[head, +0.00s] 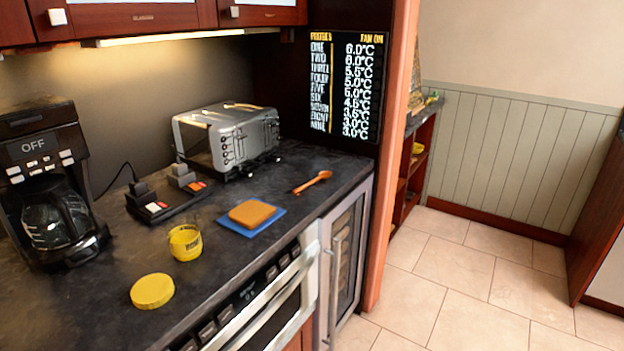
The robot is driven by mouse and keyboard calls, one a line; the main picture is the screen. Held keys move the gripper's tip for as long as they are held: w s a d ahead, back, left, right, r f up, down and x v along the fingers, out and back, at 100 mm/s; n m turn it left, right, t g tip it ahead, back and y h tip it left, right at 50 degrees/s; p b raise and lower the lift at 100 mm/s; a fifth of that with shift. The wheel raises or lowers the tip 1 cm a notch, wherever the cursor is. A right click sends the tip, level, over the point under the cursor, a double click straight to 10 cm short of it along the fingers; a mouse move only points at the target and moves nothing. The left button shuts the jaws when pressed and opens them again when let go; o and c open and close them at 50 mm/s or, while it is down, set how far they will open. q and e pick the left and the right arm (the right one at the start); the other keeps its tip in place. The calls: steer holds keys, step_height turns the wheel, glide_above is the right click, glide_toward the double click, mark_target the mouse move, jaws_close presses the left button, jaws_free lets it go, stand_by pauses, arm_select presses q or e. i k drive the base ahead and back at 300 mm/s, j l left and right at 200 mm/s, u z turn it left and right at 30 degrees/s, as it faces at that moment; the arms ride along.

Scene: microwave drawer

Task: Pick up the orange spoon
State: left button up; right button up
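The orange spoon (313,182) lies on the dark countertop (225,277) near its right end, in front of the toaster. Neither of my grippers shows in the head view.
A silver toaster (228,138) stands behind the spoon. A blue mat with an orange slab (252,213), a yellow cup (185,242), a yellow lid (152,290) and a black coffee maker (50,190) stand further left. Tiled floor (470,275) is clear at right.

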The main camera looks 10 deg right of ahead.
mark_target(325, 174)
steer(key=l+u, duration=0.15)
steer(key=u, duration=0.3)
steer(key=i+l+u, duration=0.1)
steer(key=u, duration=0.3)
steer(key=l+u, duration=0.2)
steer(key=u, duration=0.25)
steer(key=l+u, duration=0.3)
steer(key=l, duration=0.2)
steer(key=k+l+u, duration=0.15)
steer(key=l+u, duration=0.2)
steer(key=l, duration=0.15)
steer(key=k+l, duration=0.1)
steer(key=l, duration=0.25)
steer(key=l+u, duration=0.1)
steer(key=l, duration=0.25)
steer(key=k+l, duration=0.15)
steer(key=l, duration=0.2)
